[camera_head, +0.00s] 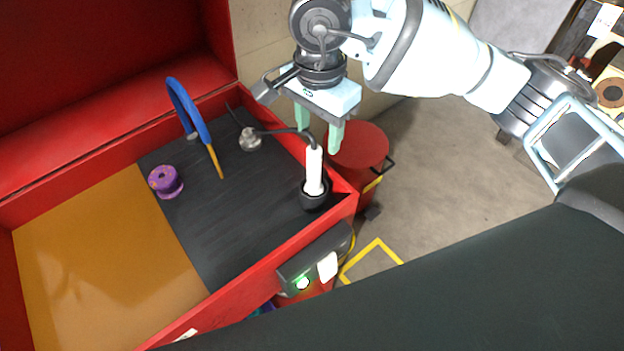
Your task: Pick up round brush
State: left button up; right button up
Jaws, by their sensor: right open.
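What looks like the round brush (314,172) stands upright near the right corner of the red box, with a white handle and a dark round base. My right gripper (319,139) is above it, open, its two pale green fingers pointing down. The top of the white handle is just below and between the fingertips in the picture; I cannot tell whether they touch it. My left gripper is not in view.
The red box (244,299) has a dark mat and an orange-brown panel. On the mat are a purple spool-like piece (165,182), a blue curved tool with a yellow tip (186,109) and a metal piece (250,139) with a dark cable. A red drum (362,142) stands outside.

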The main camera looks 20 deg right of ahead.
aim_at(314, 163)
jog(key=shift+f, duration=1.25)
jog(key=f, duration=0.2)
jog(key=a+f, duration=0.1)
jog(key=f, duration=0.1)
jog(key=shift+s+p, duration=0.3)
jog(key=shift+p, duration=0.05)
jog(key=shift+f, duration=0.65)
jog(key=shift+c, duration=0.4)
jog(key=c, duration=1)
